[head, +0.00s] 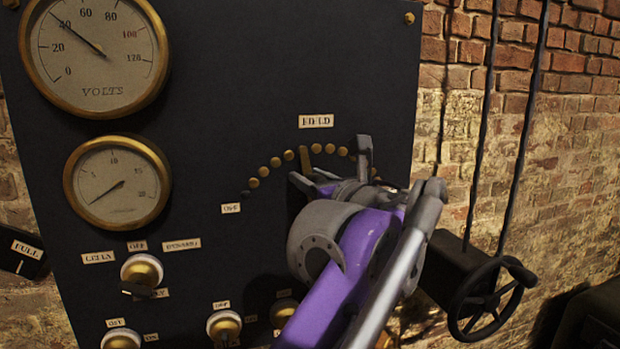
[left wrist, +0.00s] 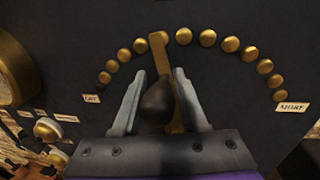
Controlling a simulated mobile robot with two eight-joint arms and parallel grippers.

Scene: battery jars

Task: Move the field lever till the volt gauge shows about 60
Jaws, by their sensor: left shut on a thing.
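The volt gauge (head: 96,84) is a round brass-rimmed dial at the upper left of the head view. Its needle points up and left to about 40. The field lever (left wrist: 159,42) is a brass arm with a dark knob (left wrist: 157,101). Its tip (head: 304,158) stands a little left of the top of an arc of brass studs. My left gripper (left wrist: 160,95) is shut on the lever's knob, with one grey finger on each side. In the head view my left gripper (head: 333,172) hides the lever's lower part. My right gripper is not in view.
A second gauge (head: 117,183) sits below the volt gauge on the dark panel (head: 230,80). Several brass-based switches, such as one (head: 141,271), stand lower down. A handwheel (head: 486,300) is at the right. In the left wrist view a MORE label (left wrist: 292,107) marks the arc's right end.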

